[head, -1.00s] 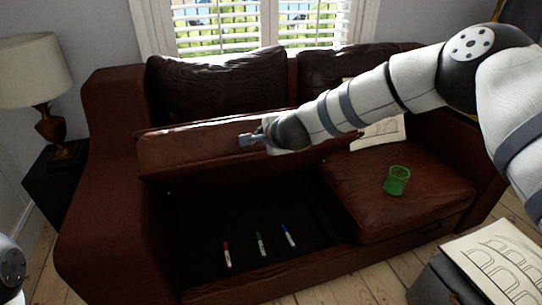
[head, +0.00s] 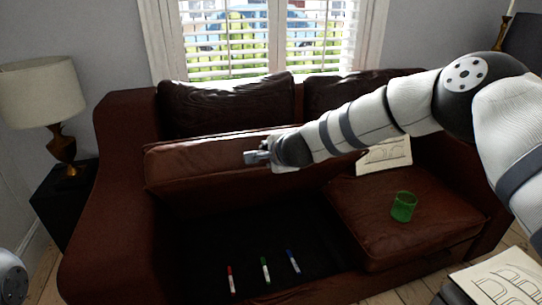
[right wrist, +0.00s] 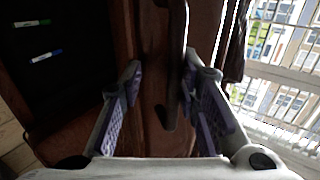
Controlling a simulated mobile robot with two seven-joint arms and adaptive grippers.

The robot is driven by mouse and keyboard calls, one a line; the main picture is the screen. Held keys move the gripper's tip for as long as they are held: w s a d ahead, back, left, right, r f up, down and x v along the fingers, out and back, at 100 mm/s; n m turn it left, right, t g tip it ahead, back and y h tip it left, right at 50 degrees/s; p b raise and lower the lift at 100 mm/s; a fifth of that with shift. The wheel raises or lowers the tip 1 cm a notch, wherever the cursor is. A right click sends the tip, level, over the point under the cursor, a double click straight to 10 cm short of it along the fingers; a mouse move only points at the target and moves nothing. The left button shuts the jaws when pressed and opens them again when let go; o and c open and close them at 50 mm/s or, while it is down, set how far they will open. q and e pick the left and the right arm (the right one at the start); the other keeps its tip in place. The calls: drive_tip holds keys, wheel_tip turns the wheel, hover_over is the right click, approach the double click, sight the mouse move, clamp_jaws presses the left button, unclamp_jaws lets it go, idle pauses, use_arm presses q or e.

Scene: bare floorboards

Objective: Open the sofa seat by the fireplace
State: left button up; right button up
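The brown leather sofa's left seat (head: 205,168) is tilted up towards the backrest, exposing a dark storage space (head: 215,235) below. Red (head: 231,279), green (head: 265,270) and blue (head: 293,261) markers lie in that space. My right gripper (head: 257,157) is at the raised seat, its arm reaching in from the right. In the right wrist view, the fingers (right wrist: 166,98) are spread apart, with the brown seat panel (right wrist: 160,60) between and beyond them. Contact is unclear. My left gripper is out of view. No fireplace shows.
The right seat (head: 420,235) is down, with a green cup (head: 403,206) and a drawing sheet (head: 385,155) on it. A lamp (head: 45,95) stands on a dark side table (head: 60,195) at left. Another drawing (head: 500,280) lies at the lower right.

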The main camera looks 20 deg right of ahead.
drive_tip(key=v, duration=1.2)
drive_tip(key=w+n, duration=0.1)
drive_tip(key=n, duration=0.1)
drive_tip(key=d+r+n+t, duration=0.1)
drive_tip(key=n, duration=0.1)
drive_tip(key=w+r+n+t+h, duration=0.1)
drive_tip(key=n, duration=0.1)
drive_tip(key=shift+w+d+r+p, duration=0.15)
drive_tip(key=shift+w+d+p, duration=0.2)
drive_tip(key=shift+d+p, duration=0.05)
clamp_jaws()
drive_tip(key=w+a+r+n+t+y, duration=0.1)
drive_tip(key=w+r+n+t, duration=0.35)
drive_tip(key=n, duration=0.75)
use_arm(q)
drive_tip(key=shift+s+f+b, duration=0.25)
drive_tip(key=shift+b, duration=0.35)
use_arm(e)
drive_tip(key=w+f, duration=0.4)
drive_tip(key=w, duration=0.3)
drive_tip(key=shift+a+g, duration=0.25)
drive_tip(key=shift+g, duration=0.2)
